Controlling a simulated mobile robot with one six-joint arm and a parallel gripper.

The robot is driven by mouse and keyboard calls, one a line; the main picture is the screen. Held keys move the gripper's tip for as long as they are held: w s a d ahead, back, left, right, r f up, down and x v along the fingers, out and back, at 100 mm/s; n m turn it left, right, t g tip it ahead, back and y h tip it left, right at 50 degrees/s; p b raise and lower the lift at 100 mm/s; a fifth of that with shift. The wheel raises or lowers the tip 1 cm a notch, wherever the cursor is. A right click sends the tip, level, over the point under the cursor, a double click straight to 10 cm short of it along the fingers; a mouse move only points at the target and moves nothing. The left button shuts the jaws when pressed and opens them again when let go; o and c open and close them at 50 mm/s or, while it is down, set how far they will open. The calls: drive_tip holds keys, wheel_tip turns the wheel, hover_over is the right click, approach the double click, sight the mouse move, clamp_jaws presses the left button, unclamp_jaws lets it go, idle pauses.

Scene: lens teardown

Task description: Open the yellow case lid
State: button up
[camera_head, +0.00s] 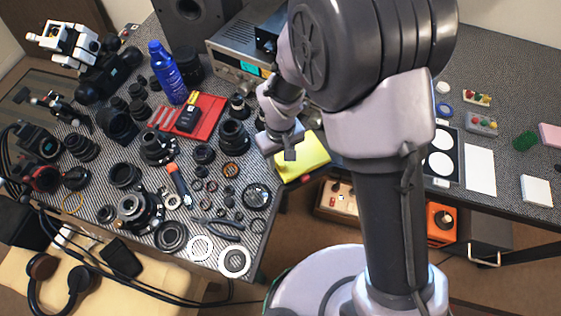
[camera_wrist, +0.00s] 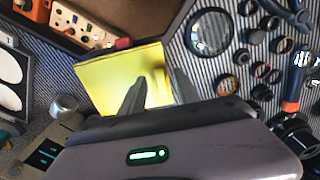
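The yellow case (camera_head: 313,152) sits at the inner corner of the table, partly hidden by my gripper and arm in the head view. In the wrist view its flat yellow top (camera_wrist: 108,80) faces the camera, and a small red part (camera_wrist: 122,43) shows at its far edge. The lid looks shut, though its seam is not clear. My gripper (camera_head: 290,154) is over the left part of the case.
Lens parts and rings, including a large ring (camera_head: 257,195), crowd the table left of the case. A grey instrument (camera_head: 232,66) stands behind. A beige box with knobs (camera_head: 337,198) lies below the table edge. A black board with white discs (camera_head: 441,150) is at right.

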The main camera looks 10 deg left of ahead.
drive_tip(key=shift+f, duration=0.85)
clamp_jaws()
idle(0.8)
